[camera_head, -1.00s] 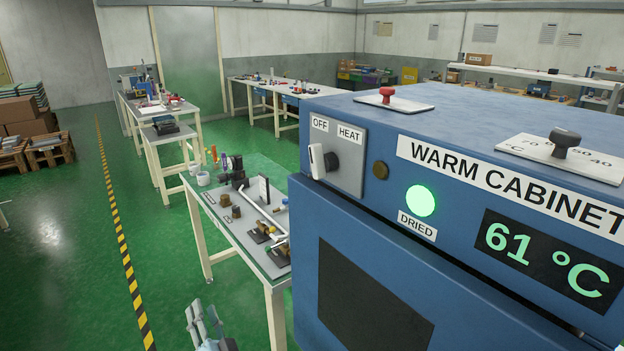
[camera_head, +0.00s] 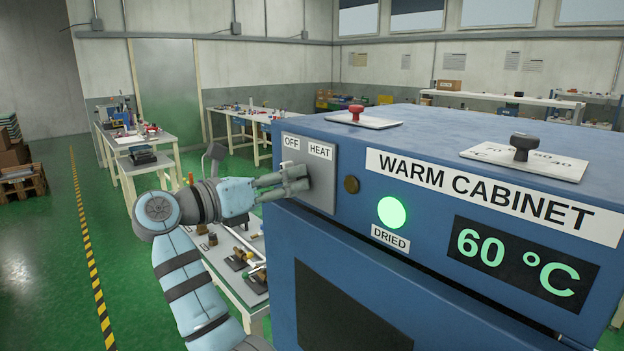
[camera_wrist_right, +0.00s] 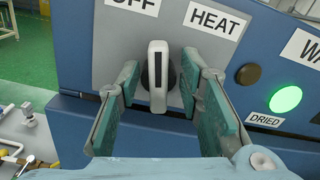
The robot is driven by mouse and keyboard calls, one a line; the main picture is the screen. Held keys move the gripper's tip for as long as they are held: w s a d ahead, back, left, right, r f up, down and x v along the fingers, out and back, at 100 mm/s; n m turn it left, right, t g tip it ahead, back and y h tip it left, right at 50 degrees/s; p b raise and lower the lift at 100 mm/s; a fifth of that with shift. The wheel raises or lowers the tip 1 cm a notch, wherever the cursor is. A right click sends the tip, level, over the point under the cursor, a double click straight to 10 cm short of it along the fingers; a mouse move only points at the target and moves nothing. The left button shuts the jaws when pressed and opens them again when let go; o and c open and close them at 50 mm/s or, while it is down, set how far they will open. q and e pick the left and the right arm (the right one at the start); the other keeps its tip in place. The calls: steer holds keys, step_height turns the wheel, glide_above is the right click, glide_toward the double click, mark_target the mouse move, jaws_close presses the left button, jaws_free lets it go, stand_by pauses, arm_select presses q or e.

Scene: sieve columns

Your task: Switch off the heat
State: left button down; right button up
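The blue warm cabinet (camera_head: 490,120) carries a grey switch panel (camera_head: 321,195) with OFF (camera_head: 291,142) and HEAT (camera_head: 320,151) labels. In the right wrist view a white knob with a dark line (camera_wrist_right: 157,72) stands upright in the picture, between the OFF label (camera_wrist_right: 133,5) and the HEAT label (camera_wrist_right: 215,20). My right gripper (camera_head: 298,180) is at the panel and hides the knob in the head view. In the right wrist view its fingers (camera_wrist_right: 160,88) are open, one on each side of the knob, with visible gaps. My left gripper is not in view.
A green lamp (camera_head: 392,212) above DRIED is lit and the display (camera_head: 520,262) reads 60 °C. A brown round button (camera_head: 351,184) sits right of the panel. A red-knobbed plate (camera_head: 362,120) lies on the cabinet top. A cluttered table (camera_head: 250,297) stands below my right arm.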

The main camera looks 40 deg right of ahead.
steer(key=shift+d, duration=0.55)
steer(key=shift+w, duration=0.1)
jaws_close()
steer(key=n+p, duration=0.3)
steer(key=shift+r, duration=0.3)
steer(key=shift+w+f+n+p, duration=0.1)
steer(key=shift+f+n+p, duration=0.05)
steer(key=shift+n+p, duration=0.35)
steer(key=shift+f, duration=0.15)
jaws_free()
